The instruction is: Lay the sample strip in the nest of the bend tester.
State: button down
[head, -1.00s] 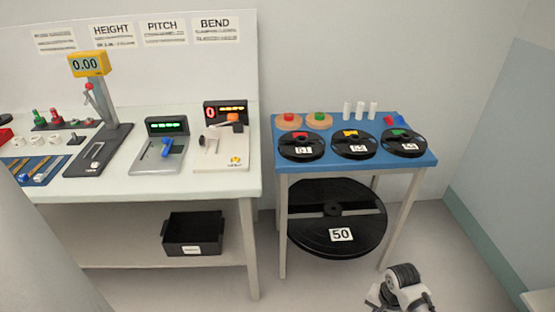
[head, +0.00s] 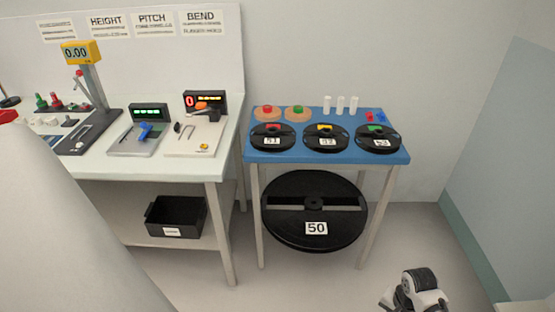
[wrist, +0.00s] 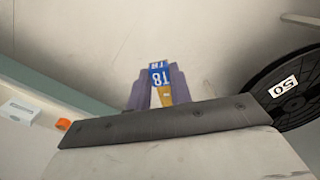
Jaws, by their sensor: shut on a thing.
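The bend tester (head: 194,139) stands on the white bench under the BEND sign in the head view. It has a pale base, a dark display with red and orange lit marks, and an orange part on top. Its nest is too small to make out clearly. In the wrist view my gripper (wrist: 156,96) is shut on the sample strip (wrist: 160,77), which shows a blue, numbered end and an orange-yellow part between the fingers. The rest of the strip is hidden. The gripper is over floor, away from the tester. Its fingers do not show in the head view.
The pitch tester (head: 138,139) stands left of the bend tester. A blue table (head: 265,157) with several black spools is to the right, a large reel (head: 316,240) below it. A black bin (head: 176,217) sits on the bench's lower shelf. Floor is open between the table and the right wall.

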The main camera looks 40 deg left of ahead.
aim_at(185, 138)
jog(key=l+u, duration=0.15)
jog(key=u, duration=0.3)
jog(key=l+u, duration=0.15)
jog(key=u, duration=0.25)
jog(key=i, duration=0.05)
